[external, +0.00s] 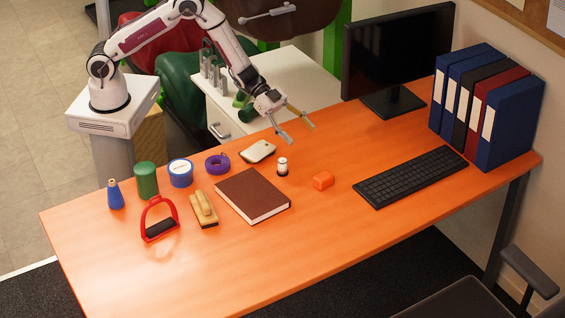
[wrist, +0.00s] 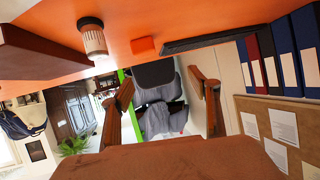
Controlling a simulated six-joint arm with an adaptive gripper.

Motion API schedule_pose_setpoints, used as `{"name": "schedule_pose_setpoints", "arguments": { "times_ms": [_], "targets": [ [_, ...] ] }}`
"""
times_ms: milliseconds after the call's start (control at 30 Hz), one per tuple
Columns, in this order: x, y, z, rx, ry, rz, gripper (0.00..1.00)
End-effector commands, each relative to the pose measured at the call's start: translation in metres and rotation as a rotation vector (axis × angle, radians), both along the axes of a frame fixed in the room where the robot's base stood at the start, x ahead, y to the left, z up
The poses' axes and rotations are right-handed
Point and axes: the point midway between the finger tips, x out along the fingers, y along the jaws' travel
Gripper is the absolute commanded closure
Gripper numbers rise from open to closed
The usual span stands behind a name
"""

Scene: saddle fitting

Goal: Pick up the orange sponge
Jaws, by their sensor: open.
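The orange sponge (external: 323,180) is a small block lying on the orange desk, between the brown book and the keyboard. It also shows in the wrist view (wrist: 143,46), near the top middle, beyond my fingertips. My gripper (external: 302,133) is open and empty, held in the air above the desk's back edge. It is up and to the left of the sponge in the external view, clearly apart from it. In the wrist view my two fingers (wrist: 162,85) stand wide apart with nothing between them.
The keyboard (external: 411,177) lies right. A monitor (external: 398,55) and binders (external: 510,125) stand behind. The desk's front is clear.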

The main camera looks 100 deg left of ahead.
Motion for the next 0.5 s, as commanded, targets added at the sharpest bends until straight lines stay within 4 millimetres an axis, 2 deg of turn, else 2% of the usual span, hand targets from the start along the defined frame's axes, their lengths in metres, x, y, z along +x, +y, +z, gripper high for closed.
{"name": "schedule_pose_setpoints", "arguments": {
  "times_ms": [33, 200, 500],
  "targets": [
    [-0.001, -0.003, -0.011, -0.017, 0.003, -0.015, 0.39],
    [-0.006, -0.013, -0.032, -0.062, -0.001, -0.061, 0.39],
    [-0.009, -0.018, -0.041, -0.087, -0.002, -0.083, 0.39]
  ]
}}
